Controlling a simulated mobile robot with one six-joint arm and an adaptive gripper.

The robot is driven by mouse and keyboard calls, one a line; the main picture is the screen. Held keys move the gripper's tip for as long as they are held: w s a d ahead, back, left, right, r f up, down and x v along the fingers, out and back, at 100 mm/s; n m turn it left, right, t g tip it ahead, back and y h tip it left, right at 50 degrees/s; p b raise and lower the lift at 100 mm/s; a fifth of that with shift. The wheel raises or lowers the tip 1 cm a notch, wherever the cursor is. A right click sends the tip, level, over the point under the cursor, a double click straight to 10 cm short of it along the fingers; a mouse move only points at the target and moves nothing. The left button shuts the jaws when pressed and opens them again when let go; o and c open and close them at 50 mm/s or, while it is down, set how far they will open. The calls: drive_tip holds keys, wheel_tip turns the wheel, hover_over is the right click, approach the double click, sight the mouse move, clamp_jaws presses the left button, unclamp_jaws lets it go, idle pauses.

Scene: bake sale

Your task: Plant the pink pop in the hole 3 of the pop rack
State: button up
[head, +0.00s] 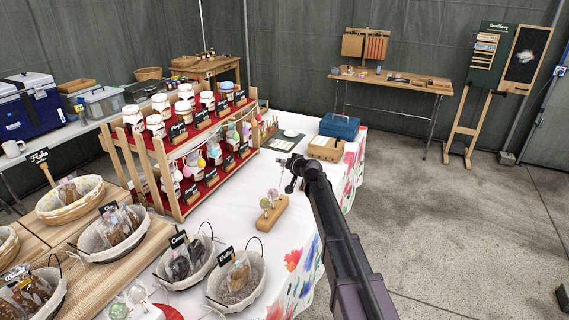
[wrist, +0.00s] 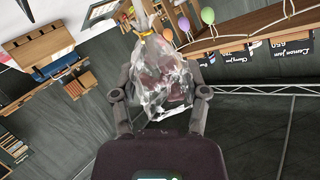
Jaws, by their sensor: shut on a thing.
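My gripper (head: 287,174) is over the white table, above and right of the pop rack (head: 268,218) in the head view. In the wrist view my gripper (wrist: 160,103) is shut on a clear wrapped pop (wrist: 158,72) with a yellow tie. Dull pinkish-red shows through the wrap, so I take it as the pink pop. The held pop is not clear in the head view. The rack is a small wooden block bearing two pale wrapped pops (head: 269,198). Its holes are too small to make out.
Lined baskets (head: 232,292) are in front. A wooden box (head: 325,149) and blue case (head: 340,126) stand at the table's far end. White cloth around the rack is mostly clear.

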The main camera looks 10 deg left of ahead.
drive_tip(key=shift+f, duration=0.2)
drive_tip(key=shift+n+h, duration=0.4)
drive_tip(key=shift+n, duration=0.5)
drive_tip(key=shift+s+a+f+b, duration=0.15)
drive_tip(key=shift+a+f+b, duration=0.15)
drive_tip(key=shift+f+b, duration=0.5)
drive_tip(key=shift+s+a+f+b, duration=0.15)
drive_tip(key=shift+a+f+b, duration=0.1)
drive_tip(key=shift+f+b, duration=0.55)
drive_tip(key=shift+s+a+f+b, duration=0.15)
drive_tip(key=shift+a+f+b, duration=0.15)
drive_tip(key=shift+f+b, duration=0.5)
drive_tip(key=shift+f+b, duration=2.2)
drive_tip(key=shift+b, duration=0.1)
drive_tip(key=o, duration=0.8)
drive_tip(key=shift+c, duration=0.2)
drive_tip(key=shift+r, duration=0.15)
